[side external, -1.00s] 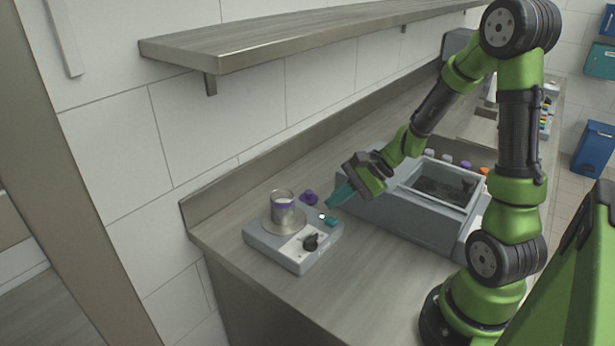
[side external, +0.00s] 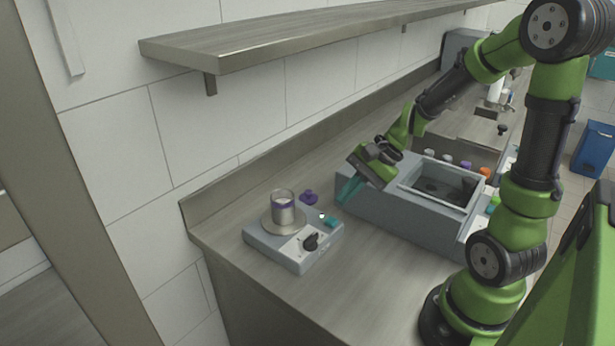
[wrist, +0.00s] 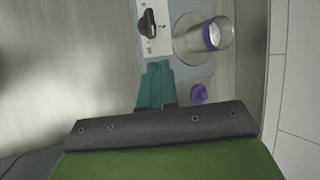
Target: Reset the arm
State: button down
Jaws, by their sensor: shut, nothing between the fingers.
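My gripper (side external: 346,191) is shut and empty, its teal fingers side by side, held above the counter between the small grey device and the large grey unit. In the wrist view the closed fingers (wrist: 157,85) point toward the grey device.
A purple knob-like piece (side external: 308,196) lies on the counter behind the device. The large grey unit (side external: 400,215) with an open basin stands to the right. A metal shelf (side external: 270,40) overhangs the back wall. The front counter is clear.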

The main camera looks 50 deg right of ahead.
jog(key=s+a+r+n+t+h, duration=0.1)
jog(key=s+a+r+n, duration=0.2)
jog(key=r+n, duration=0.3)
jog(key=s+a+r+n+t+h, duration=0.1)
jog(key=s+a+r+n+h, duration=0.1)
jog(key=s+a+r+n, duration=0.2)
notch_tip(320, 180, up, 2)
jog(key=shift+a+n, duration=0.8)
jog(key=shift+n, duration=0.3)
